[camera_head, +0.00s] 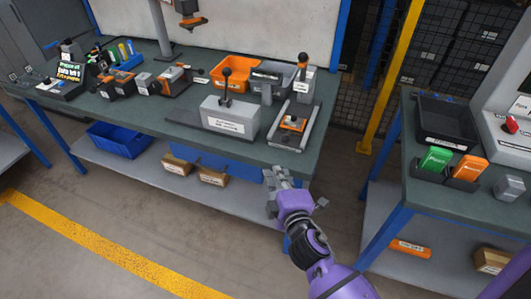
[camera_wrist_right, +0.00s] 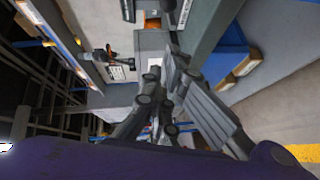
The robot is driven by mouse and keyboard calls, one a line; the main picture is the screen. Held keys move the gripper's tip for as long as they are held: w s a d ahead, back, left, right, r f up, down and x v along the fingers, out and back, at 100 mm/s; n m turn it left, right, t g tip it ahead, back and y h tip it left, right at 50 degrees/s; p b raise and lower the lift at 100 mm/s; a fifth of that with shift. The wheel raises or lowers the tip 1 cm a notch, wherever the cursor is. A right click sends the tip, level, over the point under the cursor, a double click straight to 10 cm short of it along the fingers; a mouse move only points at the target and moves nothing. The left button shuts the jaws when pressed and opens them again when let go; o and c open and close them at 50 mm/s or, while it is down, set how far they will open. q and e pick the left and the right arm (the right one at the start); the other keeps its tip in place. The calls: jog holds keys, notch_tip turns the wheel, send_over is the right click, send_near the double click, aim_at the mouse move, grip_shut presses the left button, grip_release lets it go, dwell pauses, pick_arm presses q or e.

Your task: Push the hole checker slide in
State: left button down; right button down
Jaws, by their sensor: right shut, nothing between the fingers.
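What looks like the hole checker is a grey fixture (camera_head: 289,131) with two rails, at the front right corner of the green workbench. An orange part (camera_head: 292,123) sits in its slide between the rails, and an upright lever with an orange knob (camera_head: 303,62) stands behind. I cannot tell how far in the slide is. My right gripper (camera_head: 274,178) is shut and empty, just in front of the bench's edge, short of the fixture and not touching it. Its fingers (camera_wrist_right: 166,95) fill the middle of the right wrist view. My left gripper is not in view.
A grey labelled block (camera_head: 230,118) with a black-knobbed lever stands left of the fixture. Behind are an orange bin (camera_head: 230,76) and a grey bin (camera_head: 273,76). A second bench (camera_head: 425,188) stands at right, across a floor gap. A yellow post (camera_head: 389,80) rises behind.

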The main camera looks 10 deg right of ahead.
jog(key=shift+n, duration=0.5)
jog(key=w, duration=0.4)
jog(key=w+d+f, duration=0.1)
jog(key=w, duration=0.6)
jog(key=shift+w+d+f, duration=0.55)
jog(key=shift+w+d, duration=0.35)
jog(key=shift+d, duration=0.05)
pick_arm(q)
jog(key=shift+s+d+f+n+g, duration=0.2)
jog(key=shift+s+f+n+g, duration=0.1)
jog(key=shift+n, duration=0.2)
